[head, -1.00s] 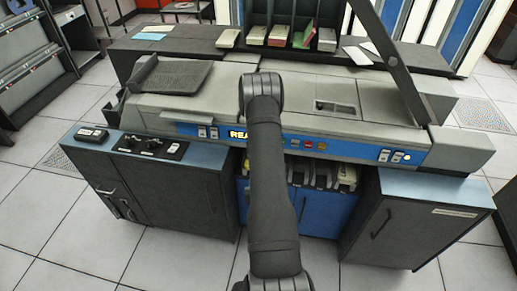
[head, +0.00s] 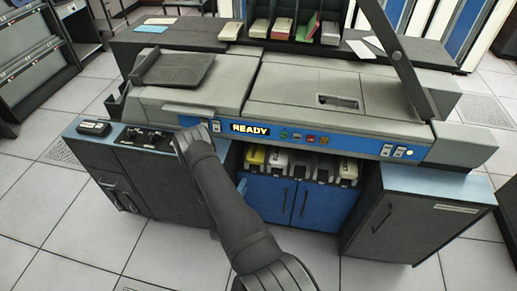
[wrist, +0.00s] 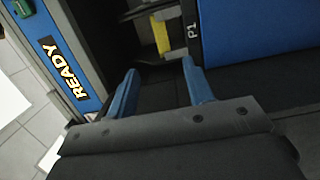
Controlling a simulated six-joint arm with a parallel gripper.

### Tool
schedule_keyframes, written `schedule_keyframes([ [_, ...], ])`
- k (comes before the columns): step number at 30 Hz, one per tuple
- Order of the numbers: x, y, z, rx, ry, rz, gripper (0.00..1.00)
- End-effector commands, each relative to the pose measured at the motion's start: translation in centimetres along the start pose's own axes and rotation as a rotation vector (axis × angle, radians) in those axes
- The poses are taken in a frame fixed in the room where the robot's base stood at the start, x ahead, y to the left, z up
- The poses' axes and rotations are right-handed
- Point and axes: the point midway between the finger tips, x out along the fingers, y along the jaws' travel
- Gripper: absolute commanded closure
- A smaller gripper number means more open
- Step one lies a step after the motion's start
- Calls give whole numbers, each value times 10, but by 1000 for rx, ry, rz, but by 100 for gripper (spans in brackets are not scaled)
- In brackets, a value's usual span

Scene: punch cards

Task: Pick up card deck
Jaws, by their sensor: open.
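My gripper (wrist: 160,67) shows in the wrist view with two blue fingers spread apart and nothing between them. It faces a pocket labelled P1, with a yellow piece (wrist: 161,37) ahead of the fingertips. In the head view my gripper is mostly hidden behind my arm, left of the pocket row. A yellow-fronted pocket (head: 256,157) is the leftmost one seen there. Decks of cards stand in the back rack, among them a pale deck (head: 281,30) and a red and green one (head: 306,28). Which deck is meant, I cannot tell.
The grey machine (head: 310,85) with a lit READY sign (head: 250,129) overhangs the pockets. Blue doors (head: 300,205) lie below them. A dark cabinet (head: 385,215) stands at the right. A control panel (head: 146,138) lies on the left counter. Open tiled floor is in front.

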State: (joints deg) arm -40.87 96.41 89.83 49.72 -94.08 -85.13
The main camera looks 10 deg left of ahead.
Motion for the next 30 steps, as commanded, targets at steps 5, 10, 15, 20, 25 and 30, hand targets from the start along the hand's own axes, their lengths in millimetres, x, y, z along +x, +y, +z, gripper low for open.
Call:
schedule_keyframes([
  [5, 28, 0, 2, -2, -6, 2, 53],
  [10, 66, 0, 2, 0, -6, 3, 53],
  [15, 100, 0, 1, -1, -3, 2, 53],
  [20, 116, 0, 1, -2, -1, 0, 53],
  [25, 129, 0, 1, -1, -2, 1, 53],
  [30, 156, -1, 1, 0, -2, 1, 53],
])
